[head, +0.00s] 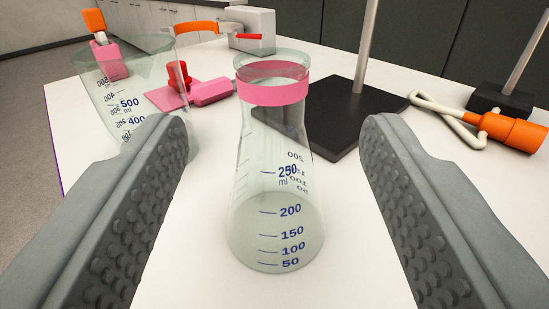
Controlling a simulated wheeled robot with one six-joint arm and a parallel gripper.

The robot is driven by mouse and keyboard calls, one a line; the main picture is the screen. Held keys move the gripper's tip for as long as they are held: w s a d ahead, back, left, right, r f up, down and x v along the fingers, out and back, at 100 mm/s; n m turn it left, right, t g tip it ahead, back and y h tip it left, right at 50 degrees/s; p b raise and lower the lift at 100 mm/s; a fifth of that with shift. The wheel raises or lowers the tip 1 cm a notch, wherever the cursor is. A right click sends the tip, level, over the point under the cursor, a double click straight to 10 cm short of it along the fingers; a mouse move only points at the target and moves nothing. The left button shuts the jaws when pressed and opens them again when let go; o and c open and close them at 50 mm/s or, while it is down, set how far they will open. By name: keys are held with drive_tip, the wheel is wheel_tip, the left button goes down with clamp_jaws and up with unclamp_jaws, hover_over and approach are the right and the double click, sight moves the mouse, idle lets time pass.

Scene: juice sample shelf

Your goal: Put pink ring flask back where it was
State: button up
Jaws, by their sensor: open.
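A clear conical flask with a pink ring (272,90) around its neck stands upright on the white table, in the middle of the head view. Blue volume marks run down its front. My gripper (278,140) is open, with one grey padded finger on each side of the flask. Clear gaps show between the flask and both fingers. Whether anything is inside the flask is hard to tell.
A clear beaker (125,90) stands close by at left, partly behind my left finger. Behind are a pink and red tool (190,92), a black stand base with a metal rod (345,105), a grey-white device (250,30) and an orange-ended clamp (505,130). White table (335,230) is bare right of the flask.

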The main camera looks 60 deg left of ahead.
drive_tip(key=shift+v, duration=2.35)
drive_tip(key=s+d+r+m+t+h, duration=0.3)
drive_tip(key=d+r+m+t+h, duration=0.15)
drive_tip(key=d, duration=0.45)
drive_tip(key=s+d+r+m+t+h, duration=0.3)
drive_tip(key=d+r+t+h, duration=0.25)
drive_tip(key=d, duration=0.35)
drive_tip(key=s+d+m+h, duration=0.2)
drive_tip(key=s+d+h, duration=0.1)
drive_tip(key=s+d, duration=0.2)
drive_tip(key=s+d+m+g+h, duration=0.1)
drive_tip(key=s+d, duration=0.4)
drive_tip(key=s, duration=0.5)
drive_tip(key=shift+d+f+m+h, duration=0.25)
drive_tip(key=shift+f+m+h, duration=0.2)
drive_tip(key=shift+m+h, duration=0.4)
